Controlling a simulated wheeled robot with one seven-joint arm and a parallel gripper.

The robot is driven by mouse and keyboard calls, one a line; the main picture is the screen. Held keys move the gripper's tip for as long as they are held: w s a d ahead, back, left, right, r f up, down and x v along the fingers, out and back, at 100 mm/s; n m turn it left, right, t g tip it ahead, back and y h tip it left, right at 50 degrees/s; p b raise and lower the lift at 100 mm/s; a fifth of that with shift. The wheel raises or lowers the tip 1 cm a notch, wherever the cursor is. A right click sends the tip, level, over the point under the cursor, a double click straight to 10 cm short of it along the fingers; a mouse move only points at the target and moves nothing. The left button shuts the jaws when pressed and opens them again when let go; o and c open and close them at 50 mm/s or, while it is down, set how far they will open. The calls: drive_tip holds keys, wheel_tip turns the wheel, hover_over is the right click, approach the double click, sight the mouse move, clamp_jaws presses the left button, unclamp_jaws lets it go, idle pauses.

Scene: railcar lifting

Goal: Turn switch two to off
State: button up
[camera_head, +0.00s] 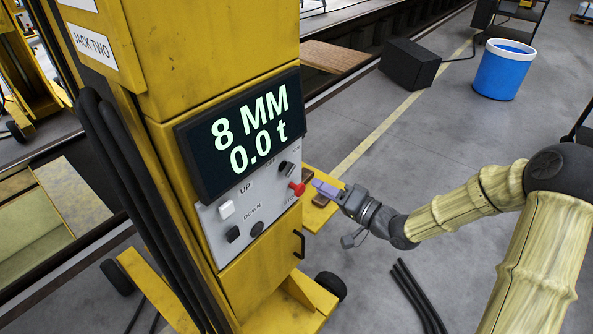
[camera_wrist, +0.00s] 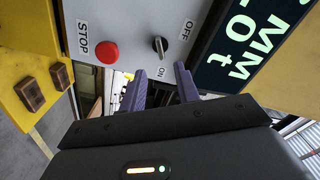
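The rotary switch (camera_wrist: 160,45) is a small black knob with a white mark, on the grey control panel (camera_wrist: 128,20) of the yellow jack labelled JACK TWO (camera_head: 93,46). OFF and ON are printed beside it in the wrist view; the white mark appears to point toward ON. The switch also shows in the head view (camera_head: 287,168), small, below the display's right side. My gripper (camera_wrist: 160,80) has two purple fingers apart, with nothing between them. The knob lies just beyond the gap between the tips, and a gap to the panel shows. In the head view my gripper (camera_head: 322,187) is right of the panel.
A red STOP button (camera_wrist: 107,52) sits close to the switch. The display (camera_head: 240,128) reads 8 MM and 0.0 t. White (camera_head: 227,210) and black (camera_head: 233,234) buttons are lower left. Brown blocks (camera_wrist: 29,94) lie on a yellow ledge. A blue bin (camera_head: 503,72) stands on open floor behind.

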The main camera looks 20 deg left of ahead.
sight(287, 169)
drive_tip(key=p+x, duration=0.2)
drive_tip(key=x, duration=0.6)
drive_tip(key=shift+a, duration=0.35)
drive_tip(key=shift+w, duration=0.15)
clamp_jaws()
